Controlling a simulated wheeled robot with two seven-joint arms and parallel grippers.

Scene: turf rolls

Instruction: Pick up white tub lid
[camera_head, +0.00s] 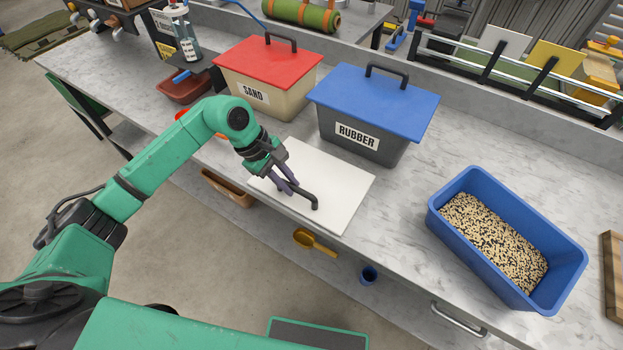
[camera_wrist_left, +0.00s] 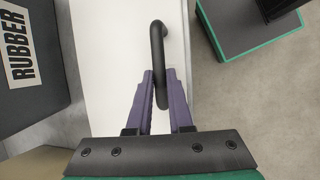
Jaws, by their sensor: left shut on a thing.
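The white tub lid (camera_head: 340,190) is a flat white panel with a black bar handle (camera_head: 315,200), near the front edge of the counter. My left gripper (camera_head: 287,186) is shut on this handle from above. In the left wrist view the two purple fingers (camera_wrist_left: 160,95) stand on either side of the black handle (camera_wrist_left: 157,60), with the white lid (camera_wrist_left: 105,60) beneath. I cannot tell whether the lid rests on something or is raised. My right gripper is not in view.
The grey RUBBER tub with its blue lid (camera_head: 375,100) stands just behind the white lid. The SAND tub with its red lid (camera_head: 268,62) is at its left. A blue bin (camera_head: 450,225) of speckled granules stands at right. Counter between is clear.

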